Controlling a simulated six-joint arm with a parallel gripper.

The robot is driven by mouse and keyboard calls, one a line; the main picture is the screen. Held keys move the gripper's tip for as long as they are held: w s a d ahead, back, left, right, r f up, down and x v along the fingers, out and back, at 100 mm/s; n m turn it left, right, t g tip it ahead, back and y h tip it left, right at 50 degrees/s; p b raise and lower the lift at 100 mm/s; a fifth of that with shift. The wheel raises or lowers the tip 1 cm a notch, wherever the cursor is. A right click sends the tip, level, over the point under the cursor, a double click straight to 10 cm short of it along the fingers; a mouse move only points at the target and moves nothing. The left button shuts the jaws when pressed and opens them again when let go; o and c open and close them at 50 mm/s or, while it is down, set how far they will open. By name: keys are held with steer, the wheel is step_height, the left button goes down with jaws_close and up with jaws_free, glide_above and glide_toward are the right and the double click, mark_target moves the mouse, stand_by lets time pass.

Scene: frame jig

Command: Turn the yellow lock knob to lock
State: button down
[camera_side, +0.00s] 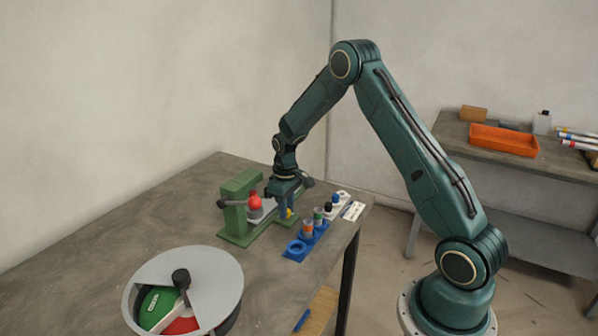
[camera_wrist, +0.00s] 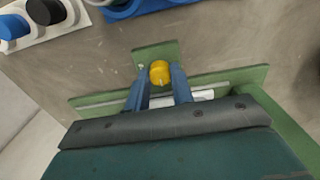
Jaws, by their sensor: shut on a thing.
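The yellow lock knob (camera_wrist: 159,72) sits on a tab of the green frame jig (camera_wrist: 143,49) in the wrist view. It also shows as a small yellow spot in the side view (camera_side: 289,213). My gripper (camera_wrist: 159,80) comes down over it, with one blue finger on each side, shut on the knob. In the side view my gripper (camera_side: 287,208) points down at the right part of the jig (camera_side: 236,205). The knob's lock marking is too small to read.
A red ball-like part (camera_side: 255,202) is at the jig's upright. A blue tray (camera_side: 295,249) with several small cylinders and a white holder (camera_side: 343,197) stand to the right. A round grey dial-like container (camera_side: 220,275) is at the front left. Bare table lies at left.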

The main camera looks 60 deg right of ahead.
stand_by(0.3)
steer(key=c, duration=1.2)
jaws_free()
steer(key=shift+r, duration=0.1)
step_height(320, 180, up, 14)
